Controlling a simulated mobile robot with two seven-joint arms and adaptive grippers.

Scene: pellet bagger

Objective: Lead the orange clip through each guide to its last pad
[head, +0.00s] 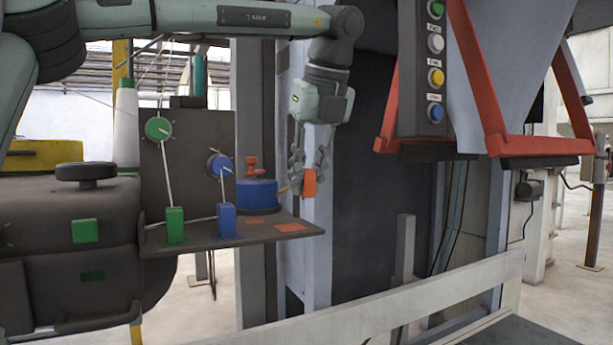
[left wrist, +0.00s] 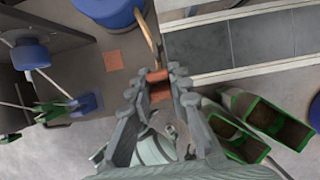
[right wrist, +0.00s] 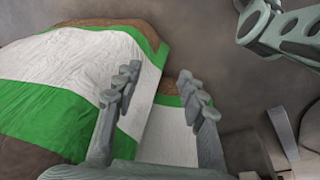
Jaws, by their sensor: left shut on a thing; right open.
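My left gripper (head: 311,168) is shut on the orange clip (head: 309,184) and holds it in the air, just right of the dark shelf (head: 190,238). In the left wrist view the clip (left wrist: 157,76) sits between the fingertips, and a thin tan-orange strand (left wrist: 145,30) runs from it toward the blue drum (head: 257,195). An orange-red fitting (head: 252,164) sits on the drum. Two flat orange pads (head: 289,227) (head: 262,221) lie on the shelf. In the right wrist view my right gripper (right wrist: 160,90) is open and empty above green-and-white bags.
A green clip (head: 175,226) and a blue clip (head: 226,220) stand on the shelf, with strands up to a green guide (head: 158,128) and a blue guide (head: 219,165). A red frame (head: 480,80) and button panel (head: 435,60) hang at right. A pale rail (head: 380,305) crosses in front.

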